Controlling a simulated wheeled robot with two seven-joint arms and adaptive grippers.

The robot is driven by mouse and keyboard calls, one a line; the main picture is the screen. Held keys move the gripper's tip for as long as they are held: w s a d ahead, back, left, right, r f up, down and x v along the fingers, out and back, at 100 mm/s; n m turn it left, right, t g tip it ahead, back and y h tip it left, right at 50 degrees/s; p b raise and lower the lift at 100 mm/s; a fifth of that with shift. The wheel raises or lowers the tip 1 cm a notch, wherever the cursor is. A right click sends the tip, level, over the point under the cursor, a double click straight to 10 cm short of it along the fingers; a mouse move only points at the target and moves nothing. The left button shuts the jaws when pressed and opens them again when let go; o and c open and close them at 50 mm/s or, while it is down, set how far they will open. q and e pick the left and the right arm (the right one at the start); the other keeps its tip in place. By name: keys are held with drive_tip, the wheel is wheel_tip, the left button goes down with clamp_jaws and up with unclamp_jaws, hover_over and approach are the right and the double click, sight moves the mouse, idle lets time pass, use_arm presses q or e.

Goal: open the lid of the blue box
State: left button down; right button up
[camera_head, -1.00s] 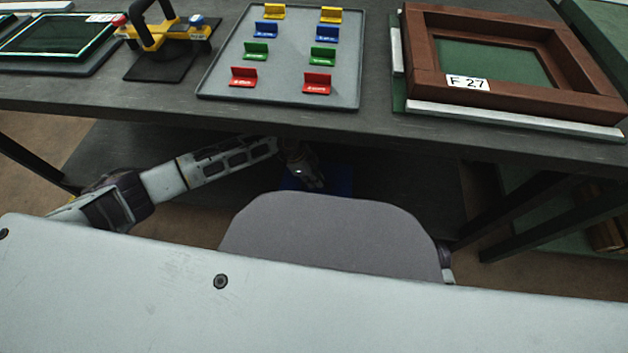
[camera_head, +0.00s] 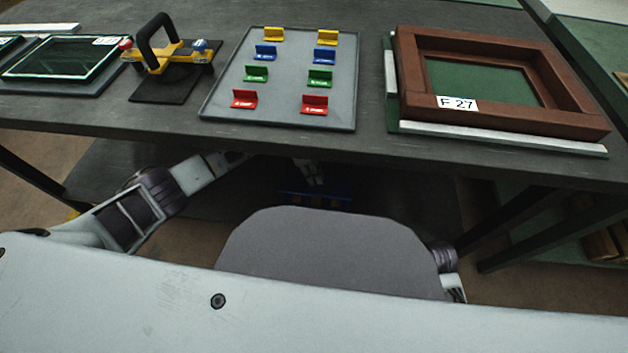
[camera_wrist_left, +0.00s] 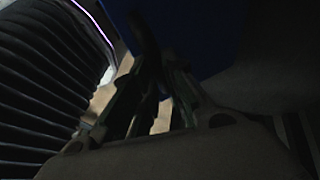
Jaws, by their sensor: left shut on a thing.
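The blue box (camera_head: 320,199) is on the dark lower level under the table, partly hidden by my own body. A narrow blue band of it shows in the head view. My left gripper (camera_head: 314,182) reaches under the tabletop and is at the box's far side. In the dark left wrist view a blue surface (camera_wrist_left: 205,35), part of the box or its lid, is right at the fingers (camera_wrist_left: 158,65). The left gripper is shut on it, seemingly at the lid's edge. The exact grip and the lid's angle are too dark to tell. My right gripper does not show.
The tabletop (camera_head: 370,150) overhangs the box and my left arm. On it are a grey tray (camera_head: 290,80) with several coloured brackets, a brown frame (camera_head: 420,80), a yellow-and-black handled tool (camera_head: 165,55) and a glass panel (camera_head: 60,60). Dark table legs stand at both sides.

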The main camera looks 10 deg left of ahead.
use_arm(q)
drive_tip(key=shift+w+r, duration=0.25)
drive_tip(key=shift+w, duration=0.2)
use_arm(e)
drive_tip(key=shift+w+r, duration=0.2)
drive_tip(key=shift+r, duration=0.25)
use_arm(q)
drive_tip(key=shift+a, duration=0.1)
drive_tip(key=c, duration=1.5)
unclamp_jaws()
drive_tip(key=shift+w+f, duration=0.1)
drive_tip(key=shift+o, duration=0.2)
use_arm(e)
drive_tip(key=shift+s+f, duration=0.2)
drive_tip(key=shift+f, duration=0.05)
use_arm(q)
drive_tip(key=shift+r, duration=0.3)
drive_tip(key=v, duration=0.7)
use_arm(e)
drive_tip(key=shift+w+r, duration=0.1)
